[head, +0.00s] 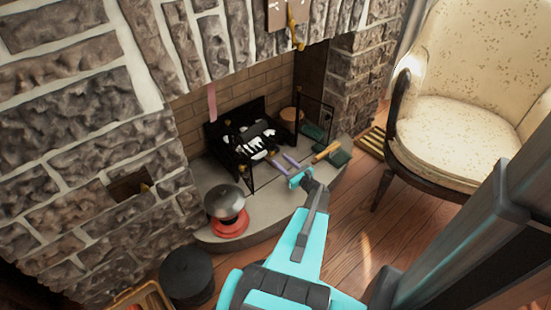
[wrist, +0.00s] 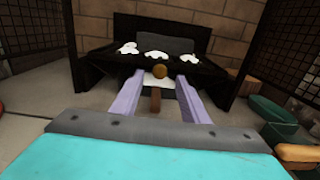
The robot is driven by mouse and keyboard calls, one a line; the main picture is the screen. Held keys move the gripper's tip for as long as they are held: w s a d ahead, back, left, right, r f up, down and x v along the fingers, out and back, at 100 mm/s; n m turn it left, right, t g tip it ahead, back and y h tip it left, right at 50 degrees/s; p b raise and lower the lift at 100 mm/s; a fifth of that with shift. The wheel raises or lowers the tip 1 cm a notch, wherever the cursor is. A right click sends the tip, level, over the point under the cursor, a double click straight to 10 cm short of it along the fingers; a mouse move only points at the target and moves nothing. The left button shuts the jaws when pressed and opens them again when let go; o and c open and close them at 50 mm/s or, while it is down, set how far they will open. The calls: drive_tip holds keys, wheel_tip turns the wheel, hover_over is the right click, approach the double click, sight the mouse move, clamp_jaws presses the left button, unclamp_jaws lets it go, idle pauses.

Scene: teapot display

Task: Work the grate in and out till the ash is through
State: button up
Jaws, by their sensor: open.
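The black fire grate (head: 240,150) stands in the stone fireplace, with white ash lumps (head: 258,147) on it. In the wrist view the grate (wrist: 110,65) fills the middle, with white ash (wrist: 158,53) along its top. A round brown knob (wrist: 159,72) shows at its front, with white material just below it. My gripper (wrist: 160,78) is open, its two lavender fingers pointing at the grate, one on each side of the knob in the picture. I cannot tell whether they reach around it. A short brown piece (wrist: 155,100) shows between the fingers.
Black mesh screen panels (wrist: 243,45) stand on both sides of the grate. Green objects (wrist: 270,115) lie on the hearth at right. A red-based, dark-topped pot (head: 228,215) sits on the hearth's front left. A cream armchair (head: 460,120) stands at right. Wooden floor (head: 350,225) lies in front.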

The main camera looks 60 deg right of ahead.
sight(273, 154)
drive_tip(key=shift+b+x, duration=0.5)
drive_tip(key=shift+x, duration=2.2)
drive_tip(key=shift+c, duration=0.2)
clamp_jaws()
